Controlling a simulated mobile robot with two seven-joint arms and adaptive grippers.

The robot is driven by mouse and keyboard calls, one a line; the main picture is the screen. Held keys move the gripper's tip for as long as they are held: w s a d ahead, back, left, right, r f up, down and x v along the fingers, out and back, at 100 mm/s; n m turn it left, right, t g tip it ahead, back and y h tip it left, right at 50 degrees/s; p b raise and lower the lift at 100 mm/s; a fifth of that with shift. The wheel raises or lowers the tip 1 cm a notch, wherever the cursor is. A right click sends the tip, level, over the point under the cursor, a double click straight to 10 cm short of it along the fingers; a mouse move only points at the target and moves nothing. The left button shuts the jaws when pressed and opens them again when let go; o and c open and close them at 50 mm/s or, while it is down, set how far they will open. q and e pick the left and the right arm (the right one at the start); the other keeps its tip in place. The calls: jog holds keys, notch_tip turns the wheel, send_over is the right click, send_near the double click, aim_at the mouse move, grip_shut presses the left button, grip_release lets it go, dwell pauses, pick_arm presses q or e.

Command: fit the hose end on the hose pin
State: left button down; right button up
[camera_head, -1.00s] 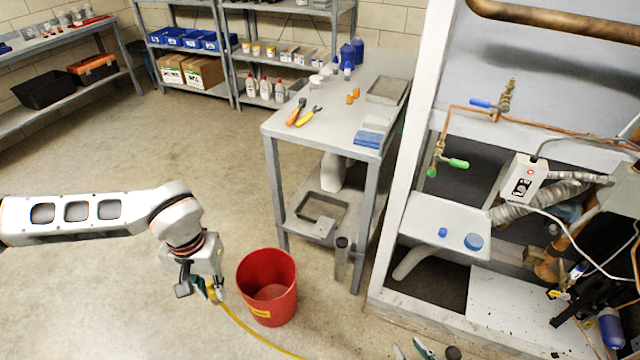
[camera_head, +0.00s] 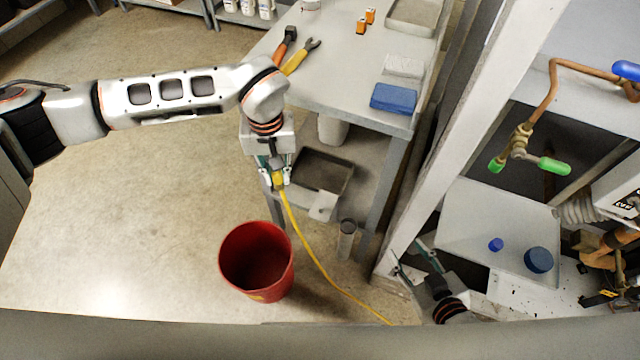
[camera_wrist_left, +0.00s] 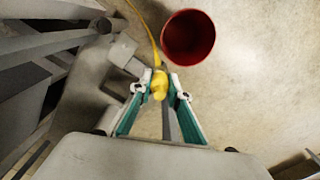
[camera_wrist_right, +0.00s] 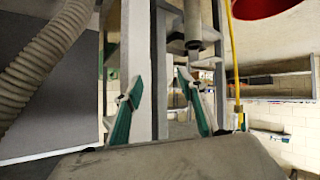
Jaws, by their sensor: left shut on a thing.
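My left gripper (camera_head: 274,177) is shut on the yellow hose end (camera_wrist_left: 159,86), which sits between its fingertips in the left wrist view. The yellow hose (camera_head: 318,262) hangs from it and runs down to the right, past the red bucket. My right gripper (camera_head: 420,262) is open and empty beside the rack's front post; its fingers also stand apart in the right wrist view (camera_wrist_right: 157,85). A brass fitting (camera_head: 521,140) with green handles is on a copper pipe in the rack. I cannot tell which part is the hose pin.
A red bucket (camera_head: 257,258) stands on the floor below my left gripper. A grey workbench (camera_head: 335,65) with tools and a blue block is behind it. The rack's white post (camera_head: 470,130) stands between bench and rack. Floor at the left is clear.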

pick_arm(q)
jog(key=b, duration=0.4)
send_over(321, 209)
notch_tip(321, 209, down, 7)
jog(key=shift+s+f+n+b, duration=0.1)
jog(key=shift+f+n+b, duration=0.2)
jog(key=shift+f+b, duration=1.05)
jog(key=shift+f+p, duration=0.35)
jog(key=shift+f, duration=0.6)
pick_arm(e)
jog(key=shift+g, duration=0.3)
jog(key=f, duration=0.1)
jog(key=s+f, duration=0.1)
jog(key=f, duration=0.2)
jog(key=shift+s+a+f, duration=0.15)
jog(key=shift+a+f, duration=0.2)
jog(key=shift+f, duration=0.05)
pick_arm(q)
jog(key=shift+r, duration=0.15)
pick_arm(e)
jog(key=shift+r, duration=0.15)
jog(key=shift+w+r, duration=0.2)
pick_arm(q)
jog(key=shift+f, duration=1.15)
pick_arm(e)
jog(key=shift+f, duration=0.1)
